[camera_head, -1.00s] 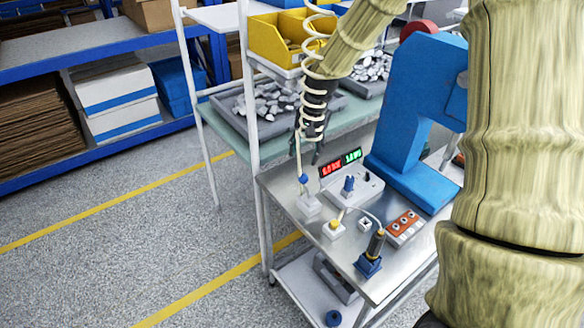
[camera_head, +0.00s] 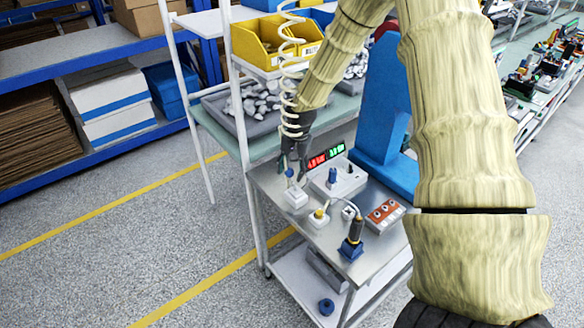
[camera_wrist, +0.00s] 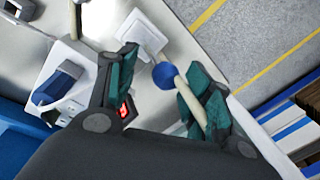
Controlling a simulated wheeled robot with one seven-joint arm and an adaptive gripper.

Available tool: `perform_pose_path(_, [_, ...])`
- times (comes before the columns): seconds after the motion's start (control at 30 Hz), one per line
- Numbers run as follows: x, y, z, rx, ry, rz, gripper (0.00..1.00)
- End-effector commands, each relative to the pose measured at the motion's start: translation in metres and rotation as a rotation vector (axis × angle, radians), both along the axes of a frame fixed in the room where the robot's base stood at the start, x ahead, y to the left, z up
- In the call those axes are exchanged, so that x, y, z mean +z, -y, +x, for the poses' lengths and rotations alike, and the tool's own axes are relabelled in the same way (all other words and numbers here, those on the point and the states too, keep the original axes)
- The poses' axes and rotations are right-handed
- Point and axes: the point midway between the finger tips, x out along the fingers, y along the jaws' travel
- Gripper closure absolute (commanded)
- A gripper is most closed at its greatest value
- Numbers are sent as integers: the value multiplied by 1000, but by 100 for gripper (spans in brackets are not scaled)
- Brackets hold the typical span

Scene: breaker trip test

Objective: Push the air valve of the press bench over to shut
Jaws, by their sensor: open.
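The air valve appears to be the small white block (camera_head: 295,197) at the left front corner of the press bench (camera_head: 262,182), with a blue ball (camera_head: 289,172) above it. In the wrist view the white block (camera_wrist: 142,35), the blue ball (camera_wrist: 163,74) and a cream rod or hose (camera_wrist: 190,100) line up. My gripper (camera_head: 292,158) is open above the block, pointing down. In the wrist view my gripper (camera_wrist: 165,92) has the ball just beyond the gap between its fingers, and the rod passes by the right finger. I cannot tell whether they touch.
A coiled cream hose (camera_head: 288,105) hangs close beside my arm. A box with a blue knob (camera_head: 340,180) and lit display (camera_head: 326,157), the blue press (camera_head: 378,120), a yellow-topped block (camera_head: 319,215) and an orange switch strip (camera_head: 385,215) crowd the bench. Floor on the left is clear.

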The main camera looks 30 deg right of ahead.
Motion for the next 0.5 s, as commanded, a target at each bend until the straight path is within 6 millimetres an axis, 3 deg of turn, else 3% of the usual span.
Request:
perform_pose_path(0.43, [-8, 0, 3, -1, -2, 0, 49])
perform_pose_path(0.5, [-8, 0, 3, 0, -2, 0, 62])
